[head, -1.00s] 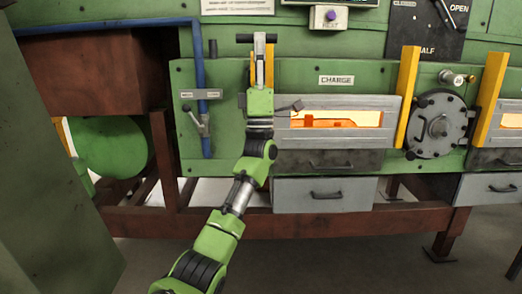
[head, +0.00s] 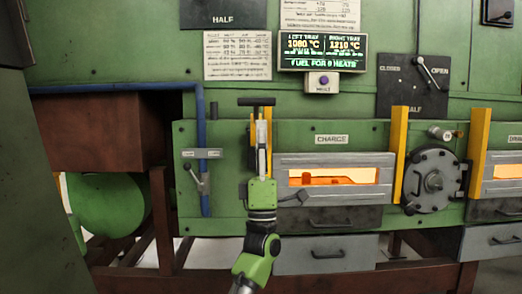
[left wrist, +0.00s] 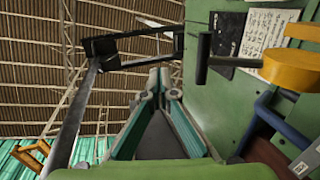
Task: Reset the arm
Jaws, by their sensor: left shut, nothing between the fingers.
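My left arm rises from the bottom of the head view. My left gripper (head: 262,122) is shut and empty, fingers pointing up in front of the green furnace wall. In the head view it overlaps the lower part of a black T-shaped handle (head: 257,101). In the left wrist view the closed fingertips (left wrist: 160,85) have nothing between them. The T-handle (left wrist: 203,60) there stands to their right, with a visible gap in the picture. My right gripper is not in view.
The glowing charge opening (head: 335,176) lies right of my arm, beside a yellow post (head: 399,155). A blue pipe (head: 202,145) with a valve lever (head: 196,177) is at left. A display (head: 322,52) and a lever plate (head: 413,85) are above.

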